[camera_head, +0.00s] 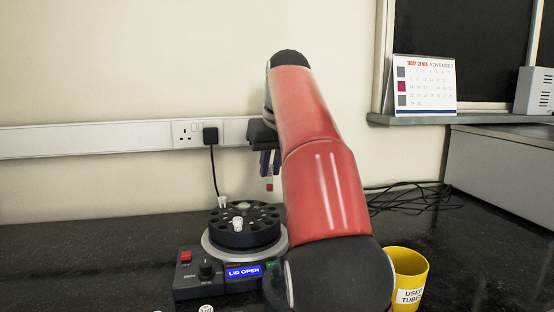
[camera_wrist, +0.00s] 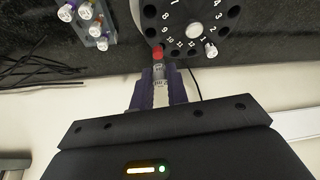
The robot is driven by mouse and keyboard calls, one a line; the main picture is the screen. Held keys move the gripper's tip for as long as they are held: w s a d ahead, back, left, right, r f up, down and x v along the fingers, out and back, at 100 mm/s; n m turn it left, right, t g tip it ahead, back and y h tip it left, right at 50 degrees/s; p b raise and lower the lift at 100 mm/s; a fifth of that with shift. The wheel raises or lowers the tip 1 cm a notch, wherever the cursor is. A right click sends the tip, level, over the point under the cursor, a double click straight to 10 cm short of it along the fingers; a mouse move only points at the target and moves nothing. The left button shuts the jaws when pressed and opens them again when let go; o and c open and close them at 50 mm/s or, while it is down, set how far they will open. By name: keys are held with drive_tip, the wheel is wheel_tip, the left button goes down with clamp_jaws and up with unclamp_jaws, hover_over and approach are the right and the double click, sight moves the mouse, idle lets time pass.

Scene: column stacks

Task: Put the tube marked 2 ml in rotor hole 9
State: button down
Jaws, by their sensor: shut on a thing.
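My gripper (camera_head: 269,165) is shut on a small tube (camera_head: 269,186) and holds it in the air above the far right side of the rotor. The tube's red end points down in the head view. In the wrist view the tube (camera_wrist: 158,66) lies between my fingers (camera_wrist: 159,82), its red end beyond the tips; its marking is too small to read. The black rotor (camera_head: 262,232) has numbered holes. In the wrist view hole 9 of the rotor (camera_wrist: 187,18) is at lower left, near the tube's red end.
The centrifuge (camera_head: 190,283) display reads LID OPEN. A rack (camera_wrist: 103,43) with several capped tubes stands at upper left in the wrist view. A yellow pot (camera_head: 410,270) labelled for used tubes stands right of my arm. A plug and cable (camera_head: 211,138) are behind the rotor.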

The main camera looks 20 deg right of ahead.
drive_tip(key=shift+w+d+f, duration=0.2)
drive_tip(key=shift+d+f, duration=0.05)
drive_tip(key=shift+f, duration=0.35)
drive_tip(key=shift+w+d+f, duration=0.15)
drive_tip(key=shift+d+f, duration=0.05)
drive_tip(key=shift+f, duration=0.35)
wheel_tip(320, 180, down, 2)
drive_tip(key=shift+b, duration=0.75)
drive_tip(key=shift+p, duration=0.4)
drive_tip(key=shift+f, duration=0.45)
idle(0.5)
drive_tip(key=shift+f+b, duration=0.3)
drive_tip(key=shift+b, duration=0.1)
drive_tip(key=shift+f+b, duration=0.85)
drive_tip(key=shift+f, duration=0.25)
